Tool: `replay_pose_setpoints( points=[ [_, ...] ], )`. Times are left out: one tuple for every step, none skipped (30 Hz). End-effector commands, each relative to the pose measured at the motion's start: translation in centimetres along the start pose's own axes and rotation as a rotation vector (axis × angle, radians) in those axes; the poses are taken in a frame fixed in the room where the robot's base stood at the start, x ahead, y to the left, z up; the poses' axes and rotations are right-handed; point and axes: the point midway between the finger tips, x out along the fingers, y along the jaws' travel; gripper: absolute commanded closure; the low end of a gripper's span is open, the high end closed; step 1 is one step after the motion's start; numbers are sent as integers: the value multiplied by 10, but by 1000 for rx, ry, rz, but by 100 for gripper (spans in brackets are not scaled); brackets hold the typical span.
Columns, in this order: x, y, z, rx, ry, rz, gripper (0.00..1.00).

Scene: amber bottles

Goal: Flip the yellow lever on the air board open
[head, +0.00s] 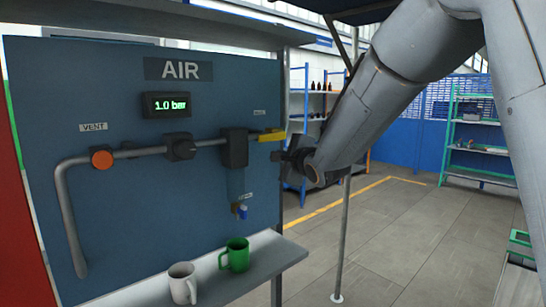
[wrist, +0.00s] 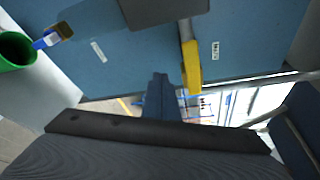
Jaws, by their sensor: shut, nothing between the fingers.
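The blue air board (head: 110,210) carries a grey pipe with fittings and a display reading 1.0 bar. The yellow lever (head: 270,135) is at the right end of the pipe, sticking out to the right and roughly in line with it. In the wrist view the yellow lever (wrist: 192,65) shows just beyond my fingers. My gripper (head: 285,160) is just below and right of the lever in the head view. It also shows in the wrist view (wrist: 159,82), shut and empty. I cannot tell whether it touches the lever.
An orange vent knob (head: 101,158) sits on the left pipe. A small blue drain tap (head: 240,211) hangs under the filter. A white mug (head: 183,283) and a green mug (head: 235,255) stand on the shelf below. A thin post (head: 342,240) stands right of the board.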

Motion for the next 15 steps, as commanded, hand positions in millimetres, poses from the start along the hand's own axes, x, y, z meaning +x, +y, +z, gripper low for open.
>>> replay_pose_setpoints(
  points=[
    [-9,-2,-3,0,2,-2,100],
    [-14,-4,-5,-1,2,-1,100],
    [-20,-5,-6,0,2,0,100],
    [-25,-7,-7,0,3,0,100],
    [-30,-7,-8,-1,3,1,100],
    [-36,-10,-9,0,3,1,100],
    [-40,-11,-11,0,3,1,100],
    [-45,-13,-11,-1,3,1,100],
    [-50,-13,-13,1,4,2,100],
    [-54,-15,-13,0,4,3,100],
    [-57,-16,-14,-1,3,3,100],
    [-61,-17,-15,1,4,4,100],
    [-64,-18,-15,1,4,4,100],
    [-66,-18,-16,1,4,5,100],
    [-68,-19,-16,1,4,5,100]
  ],
)
